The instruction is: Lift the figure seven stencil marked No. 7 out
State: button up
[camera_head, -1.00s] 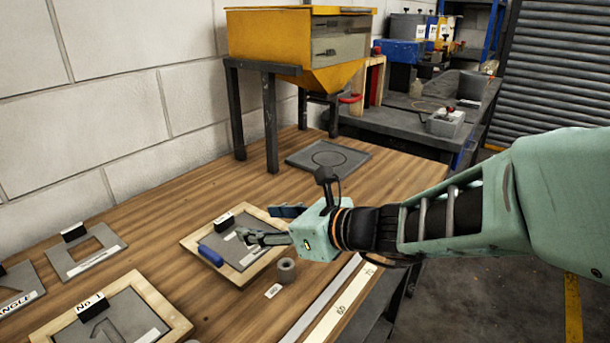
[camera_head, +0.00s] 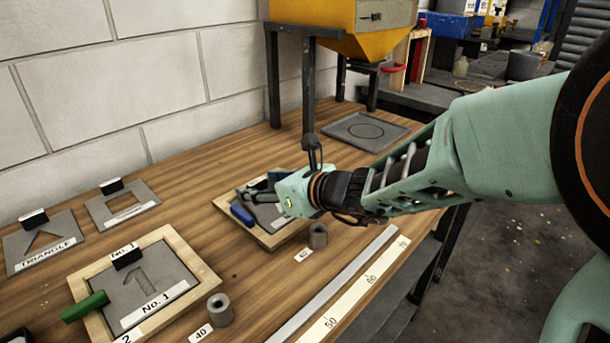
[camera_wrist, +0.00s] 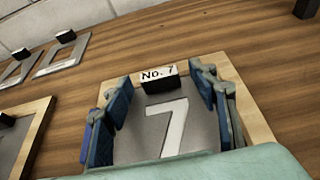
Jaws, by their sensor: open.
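The No. 7 stencil (camera_wrist: 150,130) is a grey plate with a cut-out seven, lying in a light wooden frame (camera_wrist: 262,128). A black grip block (camera_wrist: 160,84) with a "No. 7" label stands at its far edge. In the wrist view my gripper (camera_wrist: 163,92) is open, its blue-padded fingers on either side of the block and apart from it. In the head view my gripper (camera_head: 262,188) is over the same frame (camera_head: 284,234), hiding most of the stencil. A blue handle (camera_head: 242,215) shows at the frame's left side.
The No. 1 stencil (camera_head: 135,290) lies in another frame with a green handle (camera_head: 86,306). Triangle (camera_head: 60,233) and rectangle (camera_head: 100,208) plates lie at the left. Weights (camera_head: 317,236) (camera_head: 220,309) and a ruler (camera_head: 360,292) are near the front edge. A hopper stand leg (camera_head: 308,85) rises behind.

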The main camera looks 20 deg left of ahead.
jog(key=c, duration=1.3)
jog(key=shift+r, duration=0.1)
